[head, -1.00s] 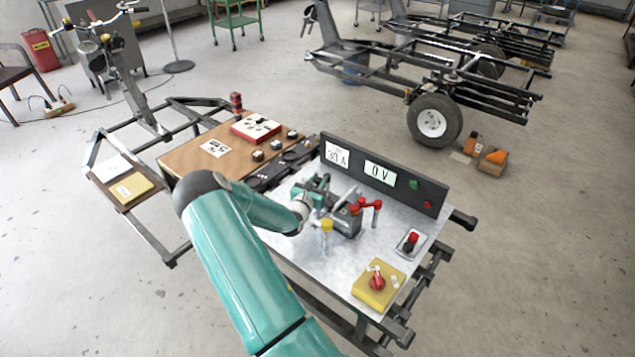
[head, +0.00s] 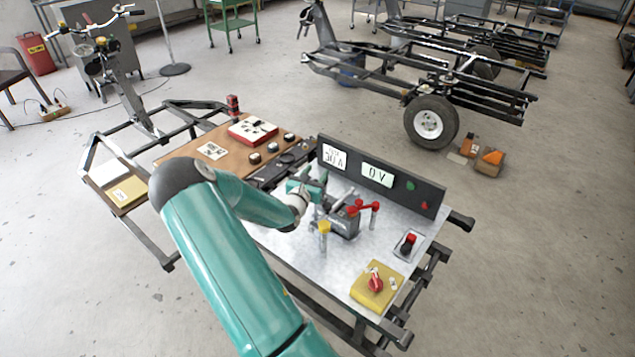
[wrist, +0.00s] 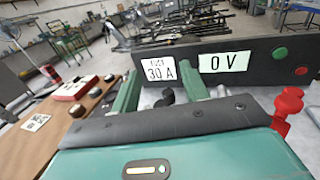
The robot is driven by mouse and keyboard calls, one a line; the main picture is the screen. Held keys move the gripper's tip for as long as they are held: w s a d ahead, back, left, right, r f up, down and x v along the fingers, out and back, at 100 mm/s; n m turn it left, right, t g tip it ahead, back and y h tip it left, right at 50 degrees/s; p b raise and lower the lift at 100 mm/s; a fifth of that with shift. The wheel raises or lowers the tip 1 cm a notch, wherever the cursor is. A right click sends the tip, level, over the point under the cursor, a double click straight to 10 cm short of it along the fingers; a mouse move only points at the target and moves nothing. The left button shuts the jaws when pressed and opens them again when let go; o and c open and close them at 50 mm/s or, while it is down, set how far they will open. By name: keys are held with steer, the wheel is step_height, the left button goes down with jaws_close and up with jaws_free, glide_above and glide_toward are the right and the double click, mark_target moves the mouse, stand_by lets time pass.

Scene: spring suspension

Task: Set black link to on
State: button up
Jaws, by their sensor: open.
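My gripper (head: 312,186) is over the metal-topped bench, behind the yellow-capped post, with nothing held. In the wrist view its two green fingers (wrist: 163,88) stand apart. A small dark piece, seemingly the black link (wrist: 166,98), shows between and beyond them; contact cannot be told. In the head view a dark lever (head: 344,198) slants up just right of my gripper, on a dark grey block (head: 344,222). A red link (head: 364,207) sits to its right and also shows in the wrist view (wrist: 288,106). The gripper partly hides the link area.
A dark panel (head: 410,192) stands behind, its display (head: 377,175) reading 0 V beside a 30 A label (head: 334,157). A yellow-capped post (head: 324,235), a red-black switch (head: 407,243) and a yellow box with red knob (head: 376,283) stand on the bench.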

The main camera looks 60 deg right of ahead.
steer(key=s+a+r, duration=0.6)
steer(key=a, duration=0.3)
steer(key=shift+s+r, duration=0.35)
steer(key=shift+c, duration=0.3)
